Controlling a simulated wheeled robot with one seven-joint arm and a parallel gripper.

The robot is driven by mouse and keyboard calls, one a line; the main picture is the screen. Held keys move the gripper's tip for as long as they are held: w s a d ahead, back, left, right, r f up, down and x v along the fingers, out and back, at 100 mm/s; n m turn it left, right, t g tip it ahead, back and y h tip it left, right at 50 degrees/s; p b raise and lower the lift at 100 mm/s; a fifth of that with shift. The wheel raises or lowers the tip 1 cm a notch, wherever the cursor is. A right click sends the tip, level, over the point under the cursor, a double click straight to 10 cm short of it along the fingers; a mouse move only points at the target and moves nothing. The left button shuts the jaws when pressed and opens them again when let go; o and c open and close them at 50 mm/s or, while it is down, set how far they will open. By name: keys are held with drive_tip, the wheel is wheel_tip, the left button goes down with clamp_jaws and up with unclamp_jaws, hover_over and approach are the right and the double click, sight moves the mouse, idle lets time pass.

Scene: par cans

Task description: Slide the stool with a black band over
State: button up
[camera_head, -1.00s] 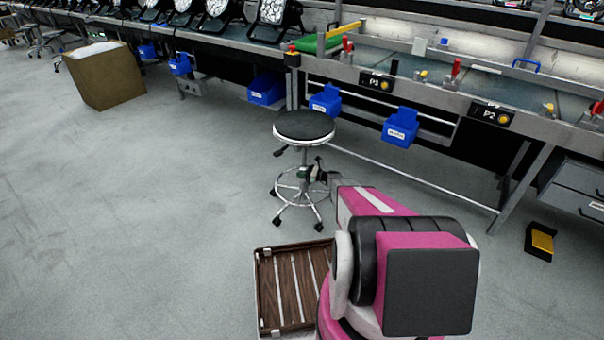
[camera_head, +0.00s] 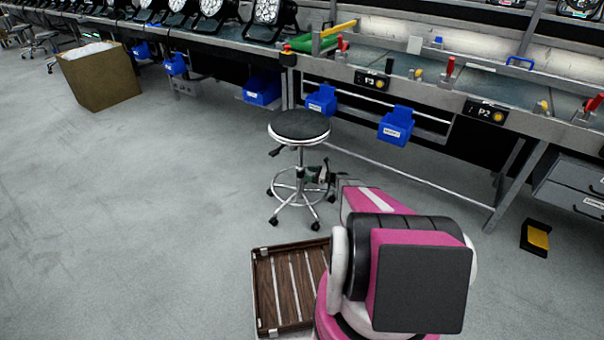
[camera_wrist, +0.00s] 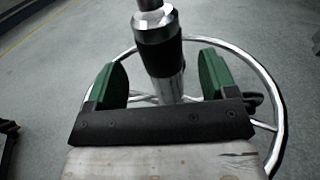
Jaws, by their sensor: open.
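The stool has a round black seat (camera_head: 300,125), a chrome column, a foot ring and a wheeled base, and stands upright on the floor in front of the bench. In the wrist view its chrome column (camera_wrist: 154,20) carries a black band (camera_wrist: 161,56). My gripper (camera_head: 318,174) is at the stool's column, below the seat, on its right side. In the wrist view my open gripper (camera_wrist: 160,74) has one green finger on each side of the column, with visible gaps. The foot ring (camera_wrist: 265,88) curves around below. The palm hides the column's lower part.
A long workbench (camera_head: 345,73) with blue bins (camera_head: 395,126) runs behind the stool. A cardboard box (camera_head: 100,76) stands at the far left. A black and yellow object (camera_head: 537,237) lies on the floor at right. The floor left of the stool is clear.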

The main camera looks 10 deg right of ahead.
drive_tip(key=shift+v, duration=2.05)
drive_tip(key=s+a+r+n+g+h, duration=0.35)
drive_tip(key=s+a+r+n, duration=0.4)
drive_tip(key=s, duration=0.25)
drive_tip(key=s+a+r+n+g+h, duration=0.3)
drive_tip(key=s+a+r+n+g, duration=0.25)
drive_tip(key=s+r, duration=0.45)
drive_tip(key=s+r+n+h, duration=0.4)
drive_tip(key=s+r+n, duration=0.1)
drive_tip(key=s, duration=0.4)
drive_tip(key=s+r+n+h, duration=0.5)
drive_tip(key=s+r, duration=0.3)
drive_tip(key=s, duration=0.2)
drive_tip(key=shift+s+d+n+t, duration=0.25)
drive_tip(key=shift+d+n+t, duration=0.05)
drive_tip(key=shift+d, duration=0.1)
drive_tip(key=shift+r, duration=0.1)
